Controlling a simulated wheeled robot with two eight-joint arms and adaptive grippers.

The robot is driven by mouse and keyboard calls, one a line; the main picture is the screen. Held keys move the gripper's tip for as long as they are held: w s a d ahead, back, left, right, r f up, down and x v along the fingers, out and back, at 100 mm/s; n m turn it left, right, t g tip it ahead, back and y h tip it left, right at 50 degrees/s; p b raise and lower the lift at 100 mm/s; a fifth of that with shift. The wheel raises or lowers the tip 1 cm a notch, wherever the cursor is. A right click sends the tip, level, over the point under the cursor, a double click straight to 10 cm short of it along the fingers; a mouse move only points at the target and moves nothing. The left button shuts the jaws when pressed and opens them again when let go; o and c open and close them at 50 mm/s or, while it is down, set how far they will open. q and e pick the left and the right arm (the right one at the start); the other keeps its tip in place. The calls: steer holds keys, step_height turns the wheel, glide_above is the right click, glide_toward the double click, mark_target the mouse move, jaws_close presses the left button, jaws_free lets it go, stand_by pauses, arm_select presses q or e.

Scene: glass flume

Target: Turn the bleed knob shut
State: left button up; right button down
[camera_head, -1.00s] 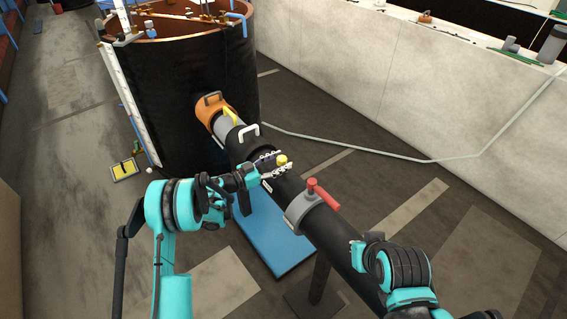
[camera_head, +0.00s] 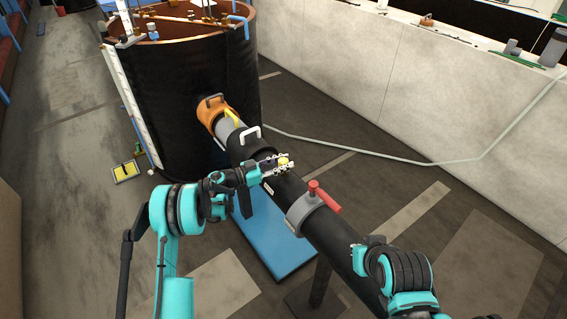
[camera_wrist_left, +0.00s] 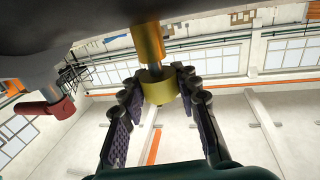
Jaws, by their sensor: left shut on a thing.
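The bleed knob, a small yellow knob (camera_head: 284,162), sits on the black pipe (camera_head: 335,238) just above the grey collar. My left gripper (camera_head: 276,164) reaches in from the left and is shut on it. In the left wrist view the yellow knob (camera_wrist_left: 158,88) hangs on a brass stem below the dark pipe, between the two fingers of my left gripper (camera_wrist_left: 158,92). My right gripper (camera_head: 364,256) is low at the right beside the pipe; its fingers are too small to read.
A red-handled valve (camera_head: 323,196) on a grey collar is close to the knob. A white handle (camera_head: 251,134) and an orange fitting (camera_head: 211,110) lie up the pipe towards the dark tank (camera_head: 180,95). A blue plate (camera_head: 268,240) lies under the pipe. A pale wall (camera_head: 430,80) runs at right.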

arm_select(q)
steer(key=o, duration=1.2)
steer(key=v, duration=1.2)
